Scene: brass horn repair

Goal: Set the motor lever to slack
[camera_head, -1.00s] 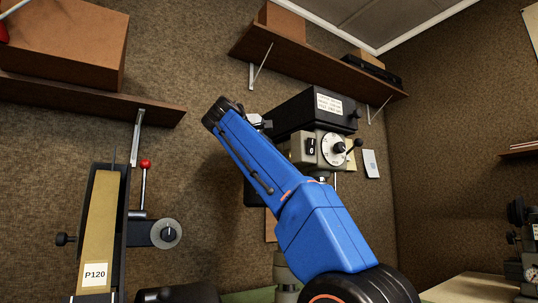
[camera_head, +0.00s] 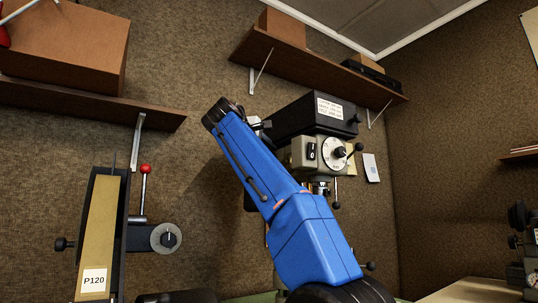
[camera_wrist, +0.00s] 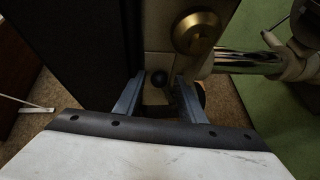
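The drill press (camera_head: 310,112) stands against the wall, its black head partly behind my blue arm. The lever's shaft is not clearly visible.
A shiny steel column (camera_wrist: 248,62) is close right of the fingers, and a dark housing (camera_wrist: 82,50) is close left. The belt sander (camera_head: 100,230) with a red-knobbed lever (camera_head: 145,168) stands left. Shelves (camera_head: 310,62) hang above. A green surface (camera_wrist: 245,90) lies below.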

